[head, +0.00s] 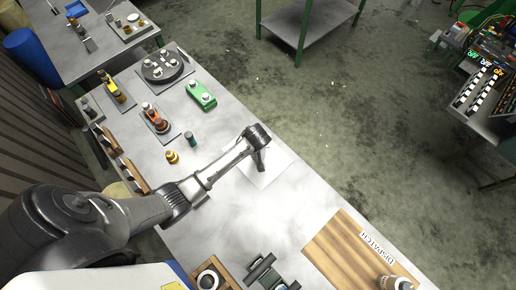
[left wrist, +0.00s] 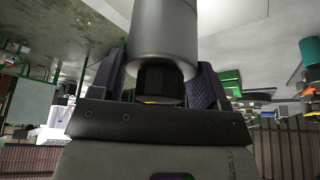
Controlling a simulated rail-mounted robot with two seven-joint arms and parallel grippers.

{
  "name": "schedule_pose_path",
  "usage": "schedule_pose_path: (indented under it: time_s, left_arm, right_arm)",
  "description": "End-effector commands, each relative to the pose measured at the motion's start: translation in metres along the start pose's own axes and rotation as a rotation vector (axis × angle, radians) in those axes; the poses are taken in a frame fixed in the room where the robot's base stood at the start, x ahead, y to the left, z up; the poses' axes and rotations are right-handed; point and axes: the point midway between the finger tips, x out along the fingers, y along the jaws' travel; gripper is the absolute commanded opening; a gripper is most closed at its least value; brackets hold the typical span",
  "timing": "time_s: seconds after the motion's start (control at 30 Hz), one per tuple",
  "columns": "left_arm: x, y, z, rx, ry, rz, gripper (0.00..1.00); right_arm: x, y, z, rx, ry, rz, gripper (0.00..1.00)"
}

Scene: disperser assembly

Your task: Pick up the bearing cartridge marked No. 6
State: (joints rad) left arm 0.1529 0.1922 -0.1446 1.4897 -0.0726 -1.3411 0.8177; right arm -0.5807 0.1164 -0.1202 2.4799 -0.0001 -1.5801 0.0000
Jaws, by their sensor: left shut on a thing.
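My left gripper (head: 259,160) is over a pale square mat (head: 270,172) on the near workbench. In the left wrist view its two fingers (left wrist: 160,80) are shut on a smooth silver metal cylinder (left wrist: 165,35) with a dark lower part between the fingers. No number shows on the cylinder, so I cannot tell whether it is No. 6. In the head view the arm hides most of the held piece. My right gripper is not in view.
On the bench stand a dark round holder (head: 163,78), a green block (head: 209,103), a small amber piece (head: 172,157) and a teal cylinder (head: 191,139). A wooden dispatch board (head: 335,250) lies at the front right. Bare bench lies below the mat.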

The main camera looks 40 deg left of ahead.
Motion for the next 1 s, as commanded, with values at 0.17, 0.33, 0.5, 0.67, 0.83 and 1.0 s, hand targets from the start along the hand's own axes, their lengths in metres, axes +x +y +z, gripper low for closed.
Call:
schedule_pose_path:
  time_s: [0.17,0.33,0.5,0.67,0.83,1.0]
  left_arm:
    - [0.0,0.0,0.0,0.0,0.0,0.0,0.09]
    - [-0.002,0.001,-0.002,-0.001,0.004,0.002,0.0]
    - [-0.002,0.001,-0.002,-0.001,0.003,0.002,0.0]
    - [-0.007,0.001,-0.004,-0.001,0.004,0.003,0.0]
    - [-0.023,0.001,-0.011,-0.003,0.006,0.004,0.0]
    - [-0.043,0.007,-0.016,-0.001,0.004,0.006,0.0]
  right_arm:
    - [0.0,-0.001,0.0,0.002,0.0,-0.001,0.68]
    - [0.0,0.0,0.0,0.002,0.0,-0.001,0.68]
    - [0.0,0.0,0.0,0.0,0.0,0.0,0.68]
    - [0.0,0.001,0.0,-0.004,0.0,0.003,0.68]
    - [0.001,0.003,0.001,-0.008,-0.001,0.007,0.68]
    - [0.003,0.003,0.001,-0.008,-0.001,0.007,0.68]
